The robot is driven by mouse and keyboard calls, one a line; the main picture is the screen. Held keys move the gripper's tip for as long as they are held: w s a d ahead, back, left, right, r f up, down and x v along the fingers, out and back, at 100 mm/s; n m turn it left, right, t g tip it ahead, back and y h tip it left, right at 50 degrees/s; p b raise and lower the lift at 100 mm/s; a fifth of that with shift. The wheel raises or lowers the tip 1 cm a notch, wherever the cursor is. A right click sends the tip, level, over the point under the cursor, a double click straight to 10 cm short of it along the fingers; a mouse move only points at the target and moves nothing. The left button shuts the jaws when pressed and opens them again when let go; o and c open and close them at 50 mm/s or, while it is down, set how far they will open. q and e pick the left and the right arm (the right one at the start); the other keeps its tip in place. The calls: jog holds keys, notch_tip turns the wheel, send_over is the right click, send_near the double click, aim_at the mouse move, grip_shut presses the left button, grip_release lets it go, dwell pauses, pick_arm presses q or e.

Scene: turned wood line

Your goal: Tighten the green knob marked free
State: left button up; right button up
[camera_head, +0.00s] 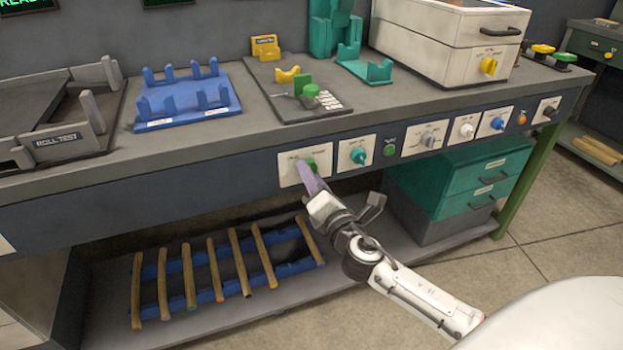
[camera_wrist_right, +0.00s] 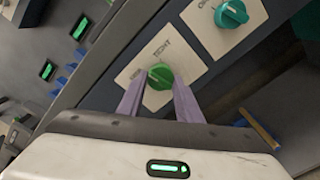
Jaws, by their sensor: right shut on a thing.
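A green knob (camera_head: 311,165) sits on a cream plate (camera_head: 291,172) at the left of the row on the bench's front panel. The knob also shows in the right wrist view (camera_wrist_right: 160,77), with lettering on the plate above it; I cannot read a "free" mark for certain. My right gripper (camera_head: 309,170) reaches up to it, and its purple fingers are shut on the knob, one on each side in the wrist view (camera_wrist_right: 160,95). My left gripper is not in view.
A teal knob (camera_head: 358,156) on its own plate is just right. Further right are a small green button (camera_head: 390,150) and a grey switch (camera_head: 428,139). Wooden rods (camera_head: 213,270) lie on the lower shelf, and green drawers (camera_head: 470,185) stand at the right.

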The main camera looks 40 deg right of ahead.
jog(key=m, duration=1.1)
jog(key=shift+r, duration=0.1)
jog(key=shift+m, duration=0.3)
dwell(0.3)
jog(key=o, duration=1)
jog(key=shift+o, duration=0.2)
jog(key=v, duration=1)
jog(key=shift+s, duration=0.2)
